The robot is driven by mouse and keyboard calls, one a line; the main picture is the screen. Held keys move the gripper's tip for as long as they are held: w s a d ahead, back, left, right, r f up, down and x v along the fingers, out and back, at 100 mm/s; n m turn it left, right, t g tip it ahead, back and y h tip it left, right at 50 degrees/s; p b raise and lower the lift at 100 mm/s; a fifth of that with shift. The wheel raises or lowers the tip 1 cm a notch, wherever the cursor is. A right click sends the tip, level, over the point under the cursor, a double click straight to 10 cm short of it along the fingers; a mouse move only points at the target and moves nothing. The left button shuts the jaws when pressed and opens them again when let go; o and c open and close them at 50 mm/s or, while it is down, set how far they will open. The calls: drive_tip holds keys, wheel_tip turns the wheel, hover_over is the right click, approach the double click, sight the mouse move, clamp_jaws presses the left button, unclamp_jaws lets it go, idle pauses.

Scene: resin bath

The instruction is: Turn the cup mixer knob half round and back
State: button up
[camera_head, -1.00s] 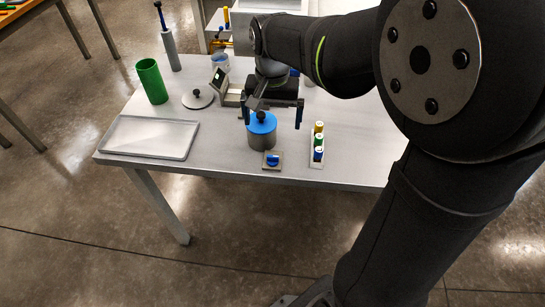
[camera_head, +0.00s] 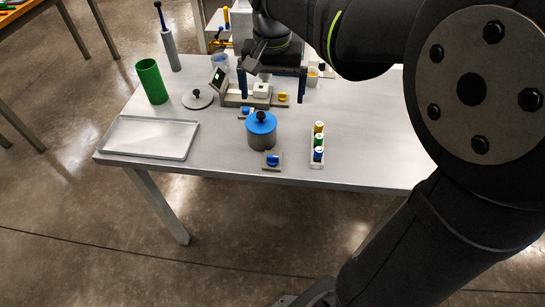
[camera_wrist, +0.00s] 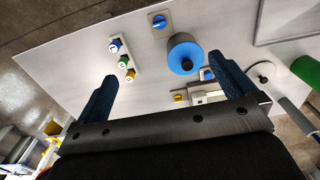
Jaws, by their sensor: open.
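My gripper (camera_head: 272,99) is open and empty, fingers pointing down, above the back of the table; it also shows in the wrist view (camera_wrist: 162,70). Three small knobs on plates show: a blue front knob (camera_head: 272,160), a blue rear knob (camera_head: 245,112) and a yellow knob (camera_head: 282,97). The yellow knob sits beside a grey base with a white block (camera_head: 262,90), roughly below my gripper in the head view. I cannot tell for certain which knob is the cup mixer's.
A grey pot with a blue lid (camera_head: 262,132) stands between the blue knobs. A rack of colored-capped vials (camera_head: 317,157) is to its right. At left are an empty tray (camera_head: 114,151), a green cylinder (camera_head: 152,82) and a round lid (camera_head: 197,98). The right side of the table is clear.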

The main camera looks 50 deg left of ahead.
drive_tip(key=shift+r, duration=0.95)
